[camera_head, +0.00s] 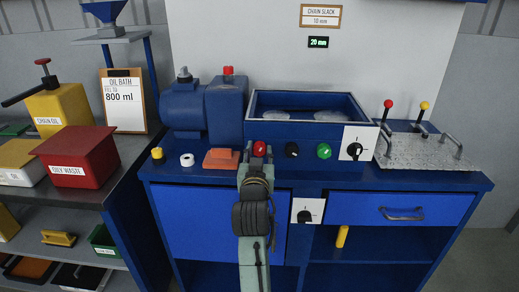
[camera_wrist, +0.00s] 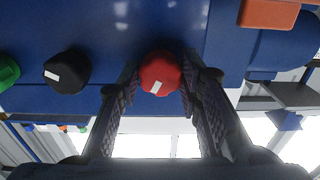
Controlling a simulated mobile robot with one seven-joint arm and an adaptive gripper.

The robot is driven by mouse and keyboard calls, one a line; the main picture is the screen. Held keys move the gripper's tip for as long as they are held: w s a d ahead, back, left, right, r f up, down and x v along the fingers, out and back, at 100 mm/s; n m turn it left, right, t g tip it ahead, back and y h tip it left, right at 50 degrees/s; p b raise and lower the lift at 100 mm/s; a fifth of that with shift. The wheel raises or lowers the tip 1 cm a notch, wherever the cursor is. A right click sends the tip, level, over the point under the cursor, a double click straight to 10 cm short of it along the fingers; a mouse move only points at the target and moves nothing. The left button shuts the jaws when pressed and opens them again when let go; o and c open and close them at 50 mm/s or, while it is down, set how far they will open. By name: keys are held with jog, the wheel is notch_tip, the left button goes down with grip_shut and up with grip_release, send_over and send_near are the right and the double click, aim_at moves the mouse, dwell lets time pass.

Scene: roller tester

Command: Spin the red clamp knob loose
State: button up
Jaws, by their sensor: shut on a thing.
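The red clamp knob (camera_head: 259,149) is on the front of the blue bench, leftmost in a row of knobs. In the wrist view the red knob (camera_wrist: 160,72) has a white mark on its lower edge. My gripper (camera_head: 257,164) reaches up to it from below. In the wrist view the two dark ribbed fingers (camera_wrist: 160,84) stand on either side of the knob and are shut on it. In the head view the gripper hides the knob's lower part.
A black knob (camera_head: 291,150) and a green knob (camera_head: 323,151) sit to the right. An orange block (camera_head: 221,159) lies close on the left, with a white roll (camera_head: 187,160) beyond it. A drawer handle (camera_head: 401,214) juts out at right.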

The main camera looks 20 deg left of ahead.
grip_shut()
jog(key=n+p, duration=0.1)
jog(key=n, duration=0.1)
jog(key=shift+r+n+p, duration=0.15)
jog(key=shift+n+p, duration=0.25)
jog(key=n+p, duration=0.1)
jog(key=n, duration=0.2)
jog(key=shift+a+n+p, duration=0.1)
jog(key=shift+n+p, duration=0.2)
jog(key=shift+n, duration=0.8)
jog(key=n+p, duration=0.2)
jog(key=n, duration=0.4)
jog(key=shift+n+p, duration=0.4)
jog(key=shift+f+n, duration=0.2)
jog(key=shift+n, duration=0.4)
